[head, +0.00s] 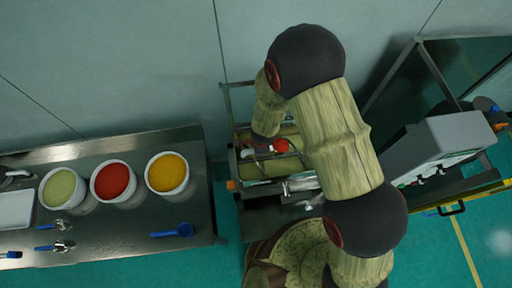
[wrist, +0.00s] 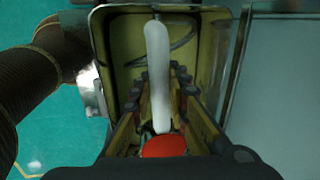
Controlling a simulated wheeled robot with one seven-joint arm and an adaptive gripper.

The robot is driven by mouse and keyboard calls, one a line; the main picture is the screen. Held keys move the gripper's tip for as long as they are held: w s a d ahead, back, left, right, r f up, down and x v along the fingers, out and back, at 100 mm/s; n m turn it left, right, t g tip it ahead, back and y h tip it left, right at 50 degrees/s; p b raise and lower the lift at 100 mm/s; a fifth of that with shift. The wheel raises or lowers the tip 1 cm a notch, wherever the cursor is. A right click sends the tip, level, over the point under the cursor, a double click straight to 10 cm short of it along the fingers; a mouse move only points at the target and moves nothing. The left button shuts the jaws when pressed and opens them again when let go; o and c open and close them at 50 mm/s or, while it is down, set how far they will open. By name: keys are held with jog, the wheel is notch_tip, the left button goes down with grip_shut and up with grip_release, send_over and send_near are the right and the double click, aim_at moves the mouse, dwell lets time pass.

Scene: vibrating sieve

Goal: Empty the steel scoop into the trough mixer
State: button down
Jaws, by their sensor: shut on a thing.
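My gripper (wrist: 160,92) is shut on the steel scoop (wrist: 158,75), whose pale, long part runs between the fingers. A round red patch (wrist: 163,146) shows at its near end; I cannot tell whether it is powder or part of the scoop. In the head view the scoop (head: 249,153) is small, with the red patch to its right. The trough mixer (wrist: 124,25) is below the gripper, an open box with a yellowish inside and a curved rod. In the head view the scoop is over the trough mixer (head: 234,160). My arm hides part of it.
A steel table (head: 120,230) at the left holds tubs of green (head: 60,188), red (head: 113,181) and yellow (head: 167,174) material. A blue scoop (head: 175,230) and small metal scoops (head: 56,246) lie there. A grey machine (head: 440,145) stands to the right.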

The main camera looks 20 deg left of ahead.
jog(key=shift+w+y+b, duration=0.2)
jog(key=shift+y+b, duration=0.1)
jog(key=shift+b, duration=0.75)
jog(key=y+b, duration=0.1)
jog(key=b, duration=0.2)
jog(key=r+g+b, duration=0.1)
jog(key=b, duration=0.3)
jog(key=shift+d+r+y, duration=0.2)
jog(key=shift+d+y, duration=0.05)
jog(key=shift+y, duration=0.15)
jog(key=shift+d+r+y+b, duration=0.1)
jog(key=shift+r+y+b, duration=0.2)
jog(key=shift+b, duration=0.85)
jog(key=shift+g+b, duration=0.3)
jog(key=shift+b, duration=0.05)
